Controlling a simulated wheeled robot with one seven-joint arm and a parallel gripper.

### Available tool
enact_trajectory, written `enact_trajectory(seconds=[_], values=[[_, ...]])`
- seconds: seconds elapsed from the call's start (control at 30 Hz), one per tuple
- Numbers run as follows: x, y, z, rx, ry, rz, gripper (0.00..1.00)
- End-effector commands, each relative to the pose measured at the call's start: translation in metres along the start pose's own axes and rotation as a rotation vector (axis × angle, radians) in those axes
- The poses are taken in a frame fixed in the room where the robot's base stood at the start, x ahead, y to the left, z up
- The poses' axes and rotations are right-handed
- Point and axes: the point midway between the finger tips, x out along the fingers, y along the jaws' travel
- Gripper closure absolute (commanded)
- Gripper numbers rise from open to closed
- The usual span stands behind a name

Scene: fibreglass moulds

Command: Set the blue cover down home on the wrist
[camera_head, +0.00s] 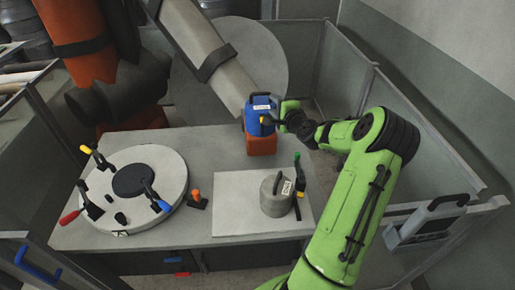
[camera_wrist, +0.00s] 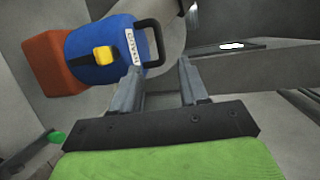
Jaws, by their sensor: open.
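The blue cover (camera_head: 258,118) sits at the upper end of an orange-red block (camera_head: 262,145), seemingly the wrist, at the back of the table. It has a white label, a yellow piece and a black handle. The cover (camera_wrist: 100,62) and the block (camera_wrist: 48,62) also show in the wrist view. My gripper (camera_head: 283,117) is beside the cover's right side. In the wrist view its two fingers (camera_wrist: 160,72) are apart, with the handle (camera_wrist: 158,42) just beyond the left fingertip; nothing is held. Whether the cover is fully seated on the block I cannot tell.
A round pale mould (camera_head: 165,195) with clamps is at the table's left. A grey weight (camera_head: 274,200) stands on a pale plate (camera_head: 230,215), beside a green-tipped clamp (camera_head: 297,172). A large grey tube (camera_head: 205,60) slants down behind the cover. Fence panels (camera_head: 410,130) stand at right.

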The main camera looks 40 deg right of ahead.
Motion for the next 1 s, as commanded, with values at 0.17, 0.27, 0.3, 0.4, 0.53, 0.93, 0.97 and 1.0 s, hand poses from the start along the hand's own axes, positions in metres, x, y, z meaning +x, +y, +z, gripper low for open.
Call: enact_trajectory(seconds=[0.17, 0.27, 0.3, 0.4, 0.53, 0.93, 0.97, 1.0], values=[[0.0, -0.006, 0.067, -0.194, -0.123, 0.102, 0.56], [-0.019, -0.006, 0.144, -0.462, -0.269, 0.233, 0.56], [-0.031, -0.005, 0.171, -0.571, -0.322, 0.283, 0.56], [-0.073, -0.004, 0.223, -0.827, -0.431, 0.387, 0.56], [-0.14, -0.005, 0.269, -1.12, -0.538, 0.484, 0.56], [-0.36, 0.016, 0.285, -1.643, -0.816, 0.577, 0.56], [-0.369, 0.019, 0.283, -1.657, -0.835, 0.575, 0.56], [-0.378, 0.023, 0.28, -1.67, -0.856, 0.574, 0.56]])
